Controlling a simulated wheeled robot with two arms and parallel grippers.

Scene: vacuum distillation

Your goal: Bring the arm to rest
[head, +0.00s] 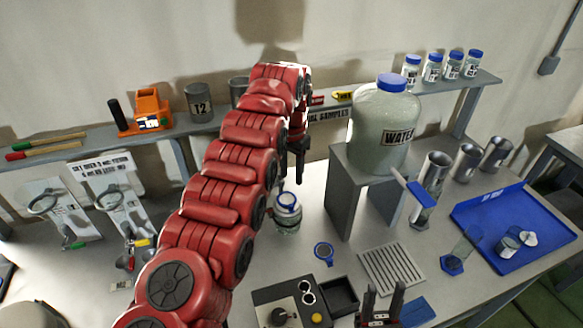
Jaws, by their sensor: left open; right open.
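My red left arm (235,165) reaches from the bottom left up over the table, then bends down at its far end. My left gripper (291,178) points down with its dark fingers apart and nothing seen between them. Its tips show just above a small glass bottle with a blue ring on top (287,212); touching or apart is hard to tell. The arm hides part of the table behind it. My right gripper (382,292) shows at the bottom edge, fingers pointing up, open and empty; the rest of that arm is out of view.
A large water jug (385,125) stands on a grey stand (353,200). Metal cylinders (437,172) and a blue tray (515,222) are at the right. A black box with a knob (287,308) and a grate (391,265) are at the front. A back shelf holds several blue-lidded jars (432,68).

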